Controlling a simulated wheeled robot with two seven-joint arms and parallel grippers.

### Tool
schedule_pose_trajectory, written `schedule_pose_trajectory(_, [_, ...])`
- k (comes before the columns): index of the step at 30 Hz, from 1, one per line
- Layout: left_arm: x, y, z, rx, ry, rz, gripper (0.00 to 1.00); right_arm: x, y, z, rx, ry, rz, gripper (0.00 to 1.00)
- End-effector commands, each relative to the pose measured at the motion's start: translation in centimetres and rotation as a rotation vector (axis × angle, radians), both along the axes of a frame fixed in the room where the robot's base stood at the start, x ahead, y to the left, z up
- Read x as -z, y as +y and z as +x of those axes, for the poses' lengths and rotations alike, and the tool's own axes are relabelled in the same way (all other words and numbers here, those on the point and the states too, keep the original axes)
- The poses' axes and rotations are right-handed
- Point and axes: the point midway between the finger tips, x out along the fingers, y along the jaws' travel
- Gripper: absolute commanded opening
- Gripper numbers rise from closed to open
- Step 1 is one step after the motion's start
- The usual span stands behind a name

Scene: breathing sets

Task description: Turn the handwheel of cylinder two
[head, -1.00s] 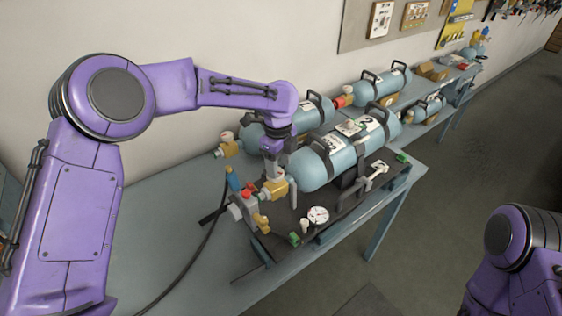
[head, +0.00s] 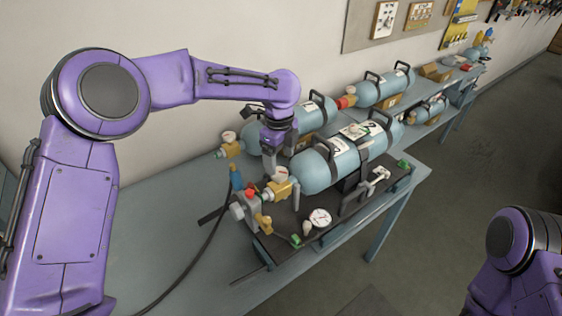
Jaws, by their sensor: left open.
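Cylinder two (head: 322,170), a pale blue tank with a black handle and straps and a white label, lies at the front of the bench. Its brass valve (head: 283,190) points to the lower left. A small, pale round part on top of the valve, which looks like the handwheel (head: 281,174), is partly hidden by my left gripper. My left gripper (head: 271,170) points down, open, just above and beside this valve. I cannot tell whether the fingers touch the wheel. My right gripper is out of view; only part of my right arm shows at lower right.
A grey block with red, blue and brass fittings (head: 247,208) and a black hose sits left of the valve. A white gauge (head: 320,218) lies in front. Another cylinder (head: 255,140) lies behind. The left part of the bench (head: 180,220) is mostly clear.

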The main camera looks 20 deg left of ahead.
Motion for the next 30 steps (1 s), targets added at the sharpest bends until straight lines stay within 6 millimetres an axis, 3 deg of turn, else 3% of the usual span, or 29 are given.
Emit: schedule_pose_trajectory(30, [-9.0, -0.1, 0.2, 0.001, -0.009, -0.003, 0.77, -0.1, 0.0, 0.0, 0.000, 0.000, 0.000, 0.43])
